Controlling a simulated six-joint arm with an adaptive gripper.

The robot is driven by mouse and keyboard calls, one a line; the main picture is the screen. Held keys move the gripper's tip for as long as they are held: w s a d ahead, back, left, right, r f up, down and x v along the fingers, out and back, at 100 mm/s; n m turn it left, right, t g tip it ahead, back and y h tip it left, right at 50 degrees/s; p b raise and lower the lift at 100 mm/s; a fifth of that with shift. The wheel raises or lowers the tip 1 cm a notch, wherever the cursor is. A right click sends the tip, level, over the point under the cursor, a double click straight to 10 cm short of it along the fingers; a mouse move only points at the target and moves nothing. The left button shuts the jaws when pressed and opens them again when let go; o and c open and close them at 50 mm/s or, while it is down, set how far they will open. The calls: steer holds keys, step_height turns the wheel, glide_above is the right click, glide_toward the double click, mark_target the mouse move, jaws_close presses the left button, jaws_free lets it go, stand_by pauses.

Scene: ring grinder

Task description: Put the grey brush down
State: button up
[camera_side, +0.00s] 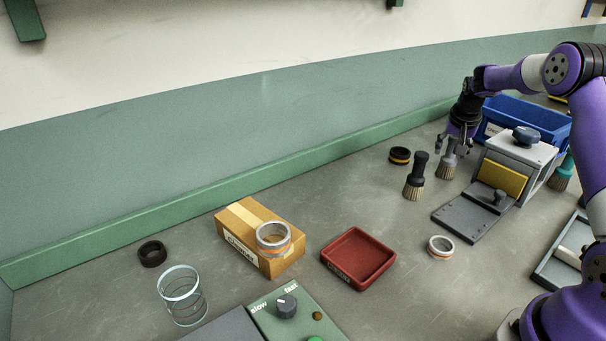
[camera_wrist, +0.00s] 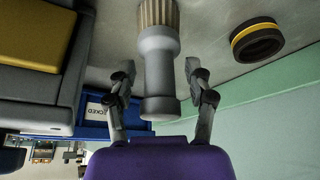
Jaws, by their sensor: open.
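The grey brush (camera_side: 448,163) stands upright on the bench, bristles down, below my gripper (camera_side: 455,143) in the side view. In the wrist view the grey brush (camera_wrist: 158,65) shows its grey handle pointing toward my palm and pale bristles at the top edge. My gripper (camera_wrist: 161,80) is open, with one finger on each side of the handle. Gaps show between the handle and both fingers. The upper part of the handle is partly hidden by my gripper in the side view.
A black-handled brush (camera_side: 415,178) stands close on the left. A black and yellow ring (camera_side: 400,155) lies behind it. On the right are the grinder with a yellow block (camera_side: 502,179) and a blue bin (camera_side: 528,117). A red tray (camera_side: 357,258) and a cardboard box (camera_side: 234,239) are nearer.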

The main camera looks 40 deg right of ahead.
steer(key=shift+r, duration=0.1)
steer(key=s+a+r+n+t, duration=0.1)
steer(key=s+a+r+n, duration=0.15)
steer(key=a+r, duration=1.05)
steer(key=s+a+n+t+y, duration=0.1)
steer(key=s+a+n, duration=0.3)
steer(key=a, duration=0.5)
steer(key=s+a+n+t+y, duration=0.1)
steer(key=s+a+n, duration=0.3)
steer(key=s+a, duration=0.5)
steer(key=shift+s+a+f+n+y, duration=0.4)
steer(key=shift+a+y, duration=0.3)
steer(key=shift+y, duration=0.2)
